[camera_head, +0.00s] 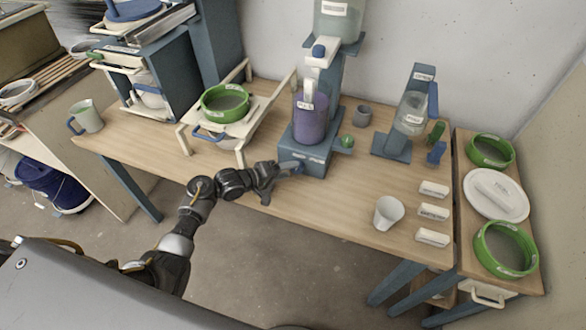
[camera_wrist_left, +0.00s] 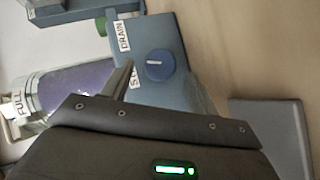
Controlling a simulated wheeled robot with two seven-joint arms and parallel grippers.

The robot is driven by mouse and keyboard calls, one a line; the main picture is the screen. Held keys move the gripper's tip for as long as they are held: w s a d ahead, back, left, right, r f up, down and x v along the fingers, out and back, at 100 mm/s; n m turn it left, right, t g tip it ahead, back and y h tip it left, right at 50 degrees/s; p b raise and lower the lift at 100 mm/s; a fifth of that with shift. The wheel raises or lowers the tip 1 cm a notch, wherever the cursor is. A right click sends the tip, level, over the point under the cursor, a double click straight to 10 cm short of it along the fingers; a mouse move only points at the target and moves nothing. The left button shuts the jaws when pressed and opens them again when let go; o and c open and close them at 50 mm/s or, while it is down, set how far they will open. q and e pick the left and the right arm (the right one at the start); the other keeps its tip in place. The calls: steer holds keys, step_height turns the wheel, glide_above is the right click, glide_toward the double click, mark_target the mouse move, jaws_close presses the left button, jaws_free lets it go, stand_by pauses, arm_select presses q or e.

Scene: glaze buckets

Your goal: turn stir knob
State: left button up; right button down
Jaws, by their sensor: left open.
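The blue round stir knob (camera_wrist_left: 160,64) sits on the front of the blue-grey mixer base (camera_head: 303,163). In the left wrist view the knob has a pale mark on it, beside a DRAIN label (camera_wrist_left: 123,35) and a partly hidden label beginning with S. My left gripper (camera_head: 279,174) is open at the front of the base. In the wrist view its fingers (camera_wrist_left: 160,85) lie on either side of the line to the knob; contact cannot be told. A purple-filled container labelled FULL (camera_head: 311,120) stands on the base. My right gripper is not in view.
A green knob (camera_head: 347,141) sticks out at the base's right side. A stand with a green ring sieve (camera_head: 225,101) is to the left. A white cup (camera_head: 388,212) and several labelled blocks are at the right. The table front between is clear.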

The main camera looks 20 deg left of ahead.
arm_select(q)
steer(key=shift+x, duration=1.45)
steer(key=shift+s, duration=0.1)
steer(key=shift+r, duration=0.1)
steer(key=c, duration=1)
